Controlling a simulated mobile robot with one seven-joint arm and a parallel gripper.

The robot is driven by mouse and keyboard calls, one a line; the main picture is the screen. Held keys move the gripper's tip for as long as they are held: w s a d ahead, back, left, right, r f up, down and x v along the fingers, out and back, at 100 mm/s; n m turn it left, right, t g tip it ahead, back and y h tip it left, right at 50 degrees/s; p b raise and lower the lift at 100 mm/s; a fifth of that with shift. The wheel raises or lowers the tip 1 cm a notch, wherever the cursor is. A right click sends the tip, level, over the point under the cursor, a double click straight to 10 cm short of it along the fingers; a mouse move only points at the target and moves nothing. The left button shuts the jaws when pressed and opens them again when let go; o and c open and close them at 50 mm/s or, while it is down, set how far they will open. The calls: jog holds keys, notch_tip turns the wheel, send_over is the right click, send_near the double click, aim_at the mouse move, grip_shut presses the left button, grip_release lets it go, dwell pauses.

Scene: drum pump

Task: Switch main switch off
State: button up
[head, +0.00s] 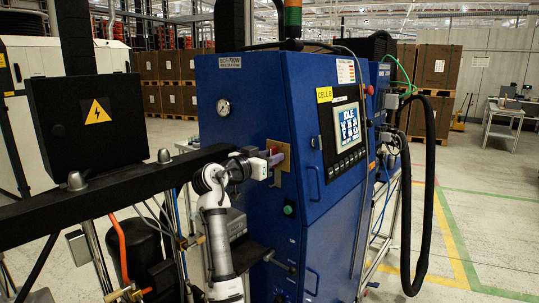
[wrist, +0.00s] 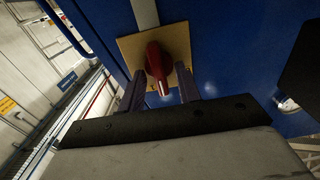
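The main switch is a red rotary handle (wrist: 157,62) on a tan plate (wrist: 187,38) fixed to the blue cabinet (head: 250,95). In the wrist view the handle points toward my gripper, with a pale mark at its lower tip. My gripper (wrist: 160,75) is open, with one dark finger on each side of the handle. Narrow gaps seem to show between fingers and handle; contact cannot be told. In the head view my gripper (head: 273,157) reaches the tan plate (head: 285,153) and mostly hides the handle. The panel screen (head: 347,125) reads IDLE.
A black beam (head: 120,187) runs beside my arm, with a black electrical box (head: 84,125) above it. A green button (head: 289,208) and a blue door handle (head: 312,184) are near the switch. A thick black hose (head: 429,190) hangs at the right.

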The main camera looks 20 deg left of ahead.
jog(key=shift+c, duration=0.3)
grip_shut()
jog(key=shift+n, duration=0.3)
jog(key=n+p, duration=0.2)
jog(key=n, duration=0.1)
jog(key=shift+r+n, duration=0.1)
jog(key=shift+n, duration=0.2)
jog(key=shift+w+a+f+n+p, duration=0.1)
jog(key=shift+n+p, duration=1.2)
jog(key=shift+n, duration=0.95)
jog(key=shift+s+a+f+n+p, duration=0.15)
jog(key=shift+n+p, duration=1.1)
jog(key=shift+n, duration=1.05)
jog(key=shift+w+a+f+n+p, duration=0.15)
jog(key=shift+n+p, duration=1.15)
jog(key=shift+n, duration=0.95)
jog(key=shift+d, duration=0.1)
